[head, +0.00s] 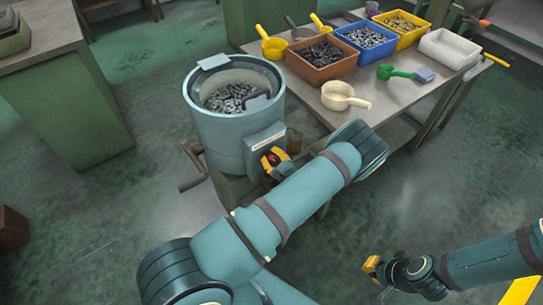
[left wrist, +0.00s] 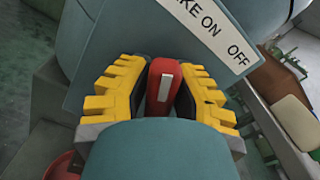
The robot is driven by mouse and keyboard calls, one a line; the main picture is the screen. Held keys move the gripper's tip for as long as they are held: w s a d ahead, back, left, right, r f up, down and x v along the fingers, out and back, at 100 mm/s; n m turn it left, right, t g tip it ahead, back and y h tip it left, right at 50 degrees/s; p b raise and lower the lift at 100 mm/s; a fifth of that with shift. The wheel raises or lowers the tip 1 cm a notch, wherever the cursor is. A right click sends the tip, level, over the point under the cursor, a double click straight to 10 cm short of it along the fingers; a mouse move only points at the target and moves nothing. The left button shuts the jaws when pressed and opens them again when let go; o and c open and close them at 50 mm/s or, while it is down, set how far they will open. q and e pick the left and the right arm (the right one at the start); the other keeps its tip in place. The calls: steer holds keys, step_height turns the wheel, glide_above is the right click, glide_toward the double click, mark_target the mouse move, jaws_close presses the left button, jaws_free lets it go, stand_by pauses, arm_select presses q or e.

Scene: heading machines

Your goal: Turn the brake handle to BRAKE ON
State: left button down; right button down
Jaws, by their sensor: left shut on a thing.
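The brake handle (left wrist: 165,82) is red with a white stripe, on a blue-grey plate (left wrist: 110,40). The white label (left wrist: 215,30) beside it reads "...KE ON" and "OFF"; its left part is cut off. My left gripper (left wrist: 160,95) is shut on the handle, with a yellow-backed finger on each side. I cannot tell which word the handle points to. In the head view my left gripper (head: 273,160) is at the box on the front of the round machine (head: 210,125). My right gripper (head: 377,275) is low at the right, away from the machine; its opening is unclear.
A table at the right holds brown (head: 320,72), blue (head: 387,50) and yellow (head: 420,38) bins of small parts, a white bin (head: 450,47) and several scoops. A crank (head: 195,165) sticks out at the machine's left. A green cabinet (head: 70,115) stands further left.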

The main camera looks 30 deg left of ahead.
stand_by(0.3)
arm_select(q)
steer(key=c, duration=0.8)
jaws_free()
steer(key=shift+a, duration=0.1)
steer(key=v, duration=1.2)
steer(key=shift+f, duration=0.1)
